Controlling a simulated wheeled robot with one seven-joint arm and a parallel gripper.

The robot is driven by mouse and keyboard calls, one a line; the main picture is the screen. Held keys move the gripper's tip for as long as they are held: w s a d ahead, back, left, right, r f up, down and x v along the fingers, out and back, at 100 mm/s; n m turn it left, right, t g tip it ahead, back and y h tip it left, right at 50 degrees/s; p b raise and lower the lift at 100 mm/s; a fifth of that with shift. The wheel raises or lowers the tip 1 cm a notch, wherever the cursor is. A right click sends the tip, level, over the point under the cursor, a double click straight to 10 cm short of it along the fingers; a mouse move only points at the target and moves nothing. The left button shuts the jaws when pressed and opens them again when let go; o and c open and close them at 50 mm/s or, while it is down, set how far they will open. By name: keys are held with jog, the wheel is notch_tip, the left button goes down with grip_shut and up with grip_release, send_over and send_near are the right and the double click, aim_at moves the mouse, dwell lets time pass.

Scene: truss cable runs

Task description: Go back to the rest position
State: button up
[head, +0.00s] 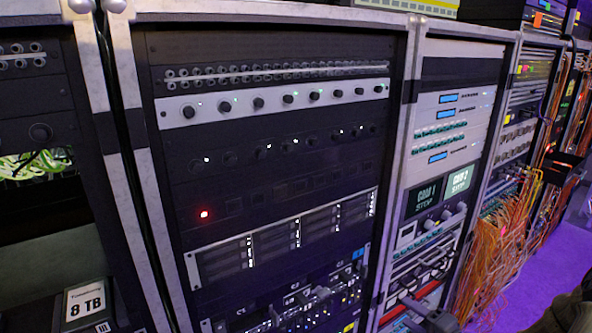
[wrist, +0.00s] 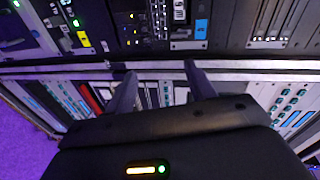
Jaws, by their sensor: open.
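My gripper (wrist: 160,72) shows in the wrist view with its two dark fingers spread apart and nothing between them. It points at the front of the equipment racks, close to a pale metal frame rail (wrist: 235,62) between two racks. I cannot tell whether the fingertips touch the rail. In the head view I cannot make out the gripper with certainty; a grey shape at the bottom edge, in front of the right rack, may be part of it.
A large black rack (head: 270,190) with knobs and a red light fills the middle. A rack with two labelled screens (head: 440,190) stands to its right. Orange cables (head: 495,250) hang further right, beside clear purple floor (head: 535,262). An 8 TB box (head: 85,300) is at lower left.

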jog(key=w+a+f+n+g+h, duration=0.2)
jog(key=a+n+g+h, duration=0.1)
jog(key=n+g+h, duration=0.1)
jog(key=s+a+r+n+g+h, duration=0.3)
jog(key=s+a+r+n+g, duration=0.2)
jog(key=s+a, duration=0.8)
jog(key=s+n+g, duration=0.2)
jog(key=shift+s+r+g+h, duration=0.2)
jog(key=shift+s+g+h, duration=0.1)
jog(key=shift+s+g, duration=0.1)
